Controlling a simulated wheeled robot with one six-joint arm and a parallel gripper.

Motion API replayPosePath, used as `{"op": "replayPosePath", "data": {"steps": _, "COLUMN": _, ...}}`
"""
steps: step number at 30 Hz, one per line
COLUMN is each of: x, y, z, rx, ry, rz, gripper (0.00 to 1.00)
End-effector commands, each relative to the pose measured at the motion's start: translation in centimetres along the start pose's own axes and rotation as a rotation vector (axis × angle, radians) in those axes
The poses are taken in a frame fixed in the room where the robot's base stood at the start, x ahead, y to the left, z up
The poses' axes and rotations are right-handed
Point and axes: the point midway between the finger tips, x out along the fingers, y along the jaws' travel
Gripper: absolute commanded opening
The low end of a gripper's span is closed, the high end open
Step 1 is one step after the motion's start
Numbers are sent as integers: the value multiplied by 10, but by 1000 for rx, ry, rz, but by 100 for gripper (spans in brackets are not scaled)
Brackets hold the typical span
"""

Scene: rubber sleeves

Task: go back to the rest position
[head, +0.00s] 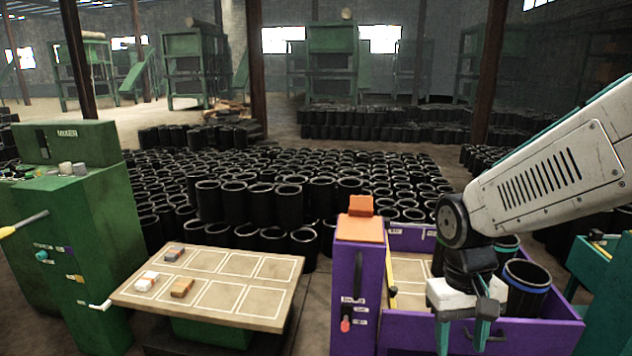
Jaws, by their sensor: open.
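My gripper (462,335) hangs at the lower right, pointing down, its two teal fingers apart and nothing visible between them. It is in front of a purple bin (535,333) and covers part of its front wall. A black sleeve with a blue band at its rim (526,290) stands upright in the bin, just right of my gripper. A second black sleeve with a green rim (507,243) stands behind it. My gripper and wrist partly hide the bin's inside. I cannot tell whether the gripper touches the bin.
A purple post with an orange top (360,228) stands left of the bin. A tan board (238,264) with outlined cells bears several small blocks at its left end. A green machine (75,240) stands far left. Many black sleeves (290,190) fill the floor behind.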

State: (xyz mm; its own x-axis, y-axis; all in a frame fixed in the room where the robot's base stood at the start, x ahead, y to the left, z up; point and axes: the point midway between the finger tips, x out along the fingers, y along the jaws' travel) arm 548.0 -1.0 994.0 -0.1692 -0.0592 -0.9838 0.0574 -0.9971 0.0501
Motion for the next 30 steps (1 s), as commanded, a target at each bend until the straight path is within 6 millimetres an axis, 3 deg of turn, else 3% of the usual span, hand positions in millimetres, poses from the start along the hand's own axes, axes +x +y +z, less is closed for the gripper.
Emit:
{"op": "replayPosePath", "data": {"steps": 6, "x": -39, "y": 13, "z": 77, "rx": -17, "ry": 35, "rz": -29, "gripper": 49}}
{"op": "replayPosePath", "data": {"steps": 12, "x": -59, "y": 20, "z": 126, "rx": 14, "ry": 135, "rz": -47, "gripper": 49}}
{"op": "replayPosePath", "data": {"steps": 19, "x": -77, "y": 26, "z": 144, "rx": 48, "ry": 267, "rz": -49, "gripper": 49}}
{"op": "replayPosePath", "data": {"steps": 30, "x": -81, "y": 28, "z": 146, "rx": 59, "ry": 287, "rz": -49, "gripper": 49}}
